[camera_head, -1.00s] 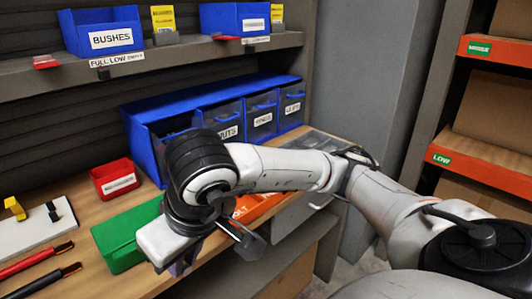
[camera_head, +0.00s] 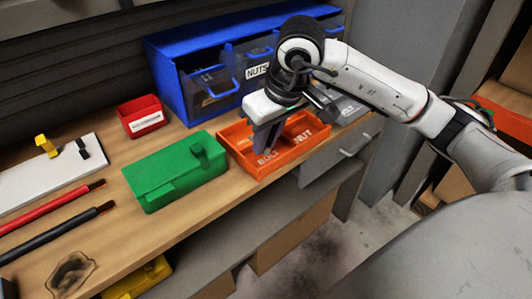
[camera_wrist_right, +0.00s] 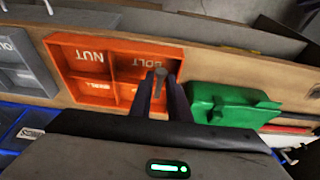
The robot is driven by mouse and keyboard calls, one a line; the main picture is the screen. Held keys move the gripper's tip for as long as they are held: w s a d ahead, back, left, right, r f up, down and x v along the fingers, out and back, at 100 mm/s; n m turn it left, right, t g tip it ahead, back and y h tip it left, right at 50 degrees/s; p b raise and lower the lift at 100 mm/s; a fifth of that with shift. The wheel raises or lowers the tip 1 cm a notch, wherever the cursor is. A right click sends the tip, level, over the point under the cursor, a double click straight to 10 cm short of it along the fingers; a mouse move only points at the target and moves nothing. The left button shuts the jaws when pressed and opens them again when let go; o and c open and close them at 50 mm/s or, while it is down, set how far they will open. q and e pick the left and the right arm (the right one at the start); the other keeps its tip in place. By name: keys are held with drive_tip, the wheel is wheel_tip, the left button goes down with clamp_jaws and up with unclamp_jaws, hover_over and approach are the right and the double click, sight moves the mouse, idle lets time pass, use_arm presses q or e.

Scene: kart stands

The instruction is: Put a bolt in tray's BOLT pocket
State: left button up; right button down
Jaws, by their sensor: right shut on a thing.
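The orange tray (camera_head: 287,164) lies on the bench, with BOLT and NUT lettering in its front pockets. It also shows in the right wrist view (camera_wrist_right: 92,99), with the lettering upside down. My right gripper (camera_head: 266,143) points down over the tray's left front part, at the BOLT pocket. In the right wrist view, my right gripper (camera_wrist_right: 160,95) is shut on a grey bolt (camera_wrist_right: 160,76). The bolt appears at the edge of the BOLT pocket (camera_wrist_right: 138,66); its height above the floor is unclear. The fingers hide the bolt in the head view. My left gripper is out of view.
A green box (camera_head: 170,172) stands close left of the tray. A blue drawer unit (camera_head: 172,85) with a NUTS drawer is behind it. A red bin (camera_head: 142,117) stands at the back left. A grey box (camera_head: 345,108) is just right of the tray.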

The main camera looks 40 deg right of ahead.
sight(267, 149)
drive_tip(key=shift+f, duration=2.2)
drive_tip(key=c, duration=2.1)
unclamp_jaws()
drive_tip(key=shift+f, duration=0.2)
drive_tip(key=shift+o, duration=0.8)
drive_tip(key=shift+r, duration=0.1)
drive_tip(key=shift+r, duration=0.25)
drive_tip(key=v, duration=1.1)
drive_tip(key=shift+s+r, duration=0.2)
drive_tip(key=shift+r, duration=0.15)
